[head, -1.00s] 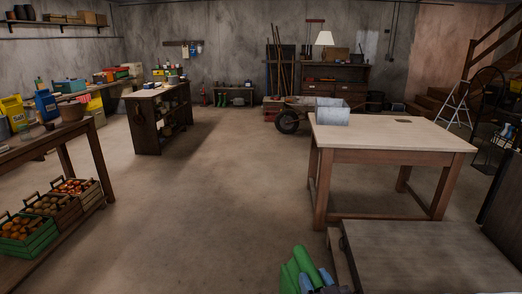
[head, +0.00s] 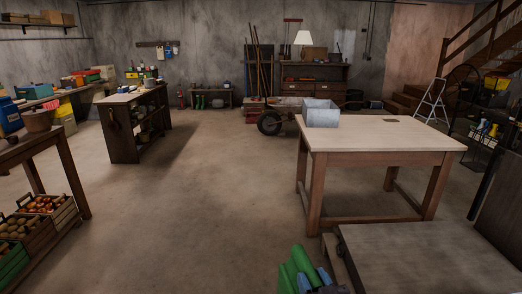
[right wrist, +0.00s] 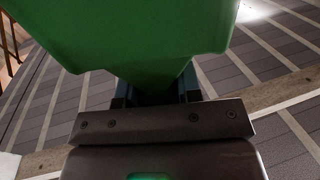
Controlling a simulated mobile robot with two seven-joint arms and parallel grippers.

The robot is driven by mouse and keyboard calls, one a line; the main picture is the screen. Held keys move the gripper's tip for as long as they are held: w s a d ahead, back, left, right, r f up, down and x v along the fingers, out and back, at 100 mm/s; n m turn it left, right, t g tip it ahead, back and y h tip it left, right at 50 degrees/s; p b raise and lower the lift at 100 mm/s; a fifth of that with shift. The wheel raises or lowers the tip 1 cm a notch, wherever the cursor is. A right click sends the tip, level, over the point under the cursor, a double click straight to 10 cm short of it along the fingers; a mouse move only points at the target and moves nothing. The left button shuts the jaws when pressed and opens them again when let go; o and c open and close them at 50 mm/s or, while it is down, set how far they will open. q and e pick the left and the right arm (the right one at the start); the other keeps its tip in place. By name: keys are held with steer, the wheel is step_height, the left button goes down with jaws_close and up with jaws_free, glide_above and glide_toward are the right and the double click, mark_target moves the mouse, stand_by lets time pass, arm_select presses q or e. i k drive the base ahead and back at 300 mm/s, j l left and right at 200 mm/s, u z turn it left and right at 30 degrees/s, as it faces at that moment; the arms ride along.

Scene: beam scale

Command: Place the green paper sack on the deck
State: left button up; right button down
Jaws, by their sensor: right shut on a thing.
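The green paper sack (head: 295,272) shows at the bottom edge of the head view, partly cut off. My right gripper (head: 322,284), with blue fingers, is shut on it. In the right wrist view the green sack (right wrist: 140,35) fills the top middle, held between the fingers of the gripper (right wrist: 155,92). A flat grey deck (head: 430,258) lies at the lower right of the head view, to the right of the sack. The sack is apart from the deck's middle; its height over the deck is hard to tell. My left gripper is not in view.
A wooden table (head: 400,135) with a grey metal bin (head: 321,117) stands beyond the deck. A dark upright panel (head: 500,205) stands at the deck's right. Crates of produce (head: 35,225) are at the left. The floor (head: 200,220) in the middle is clear.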

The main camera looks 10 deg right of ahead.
mark_target(416, 257)
steer(key=i+j+z, duration=0.15)
steer(key=i+z, duration=0.15)
steer(key=i, duration=0.3)
steer(key=i+z, duration=0.15)
steer(key=i, duration=0.55)
steer(key=i+j+z, duration=0.1)
steer(key=i, duration=0.65)
steer(key=i+j+z, duration=0.15)
steer(key=i+z, duration=0.6)
steer(key=z, duration=0.15)
steer(key=i+j+z, duration=0.2)
steer(key=z, duration=0.2)
steer(key=i+j+z, duration=0.15)
steer(key=z, duration=0.25)
steer(key=i+j+z, duration=0.5)
steer(key=z, duration=0.15)
